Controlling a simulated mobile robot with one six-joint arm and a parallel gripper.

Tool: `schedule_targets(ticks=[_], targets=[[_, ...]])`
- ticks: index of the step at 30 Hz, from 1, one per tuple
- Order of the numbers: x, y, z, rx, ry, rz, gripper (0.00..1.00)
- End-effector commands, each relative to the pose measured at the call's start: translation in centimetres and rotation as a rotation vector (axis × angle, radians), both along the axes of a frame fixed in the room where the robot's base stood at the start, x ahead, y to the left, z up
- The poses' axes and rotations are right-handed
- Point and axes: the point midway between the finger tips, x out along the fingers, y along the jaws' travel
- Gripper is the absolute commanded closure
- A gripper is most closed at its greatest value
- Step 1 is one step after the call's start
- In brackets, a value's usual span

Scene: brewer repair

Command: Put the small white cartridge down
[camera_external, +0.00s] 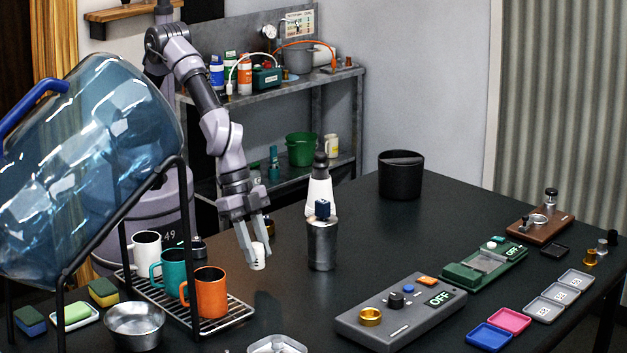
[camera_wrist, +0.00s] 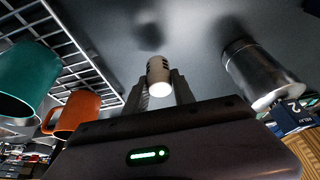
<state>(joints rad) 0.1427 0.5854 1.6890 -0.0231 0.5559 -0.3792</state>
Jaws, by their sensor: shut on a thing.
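The small white cartridge (camera_external: 258,256) is between the fingertips of my gripper (camera_external: 253,254). My gripper is shut on it and points down over the dark table. In the wrist view the cartridge (camera_wrist: 158,75) sits between both fingers (camera_wrist: 159,92), with dark slots on its side. It seems to be held a little above the table; the exact gap is hard to tell.
A metal canister (camera_external: 321,245) stands right of my gripper. A rack (camera_external: 239,309) with white, teal and orange mugs is at the left. A grey device (camera_external: 400,312) marked OFF lies to the right. Dark table (camera_external: 290,290) around the gripper is clear.

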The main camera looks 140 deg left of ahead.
Motion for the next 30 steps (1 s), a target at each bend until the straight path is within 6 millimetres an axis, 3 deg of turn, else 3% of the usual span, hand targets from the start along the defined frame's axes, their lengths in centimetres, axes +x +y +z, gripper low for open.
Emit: schedule_targets(ticks=[2,6,17,18,21,30], targets=[[0.8,-0.1,-0.5,0.000,0.001,0.000,1.00],[0.7,-0.1,-3.7,0.000,0.002,0.000,1.00],[0.6,-0.1,-4.1,0.000,0.000,0.000,1.00],[0.6,-0.1,-4.0,0.000,0.001,0.000,0.64],[0.6,-0.1,-3.9,0.000,0.001,0.000,0.48],[0.6,-0.1,-3.6,0.000,0.000,0.000,0.48]])
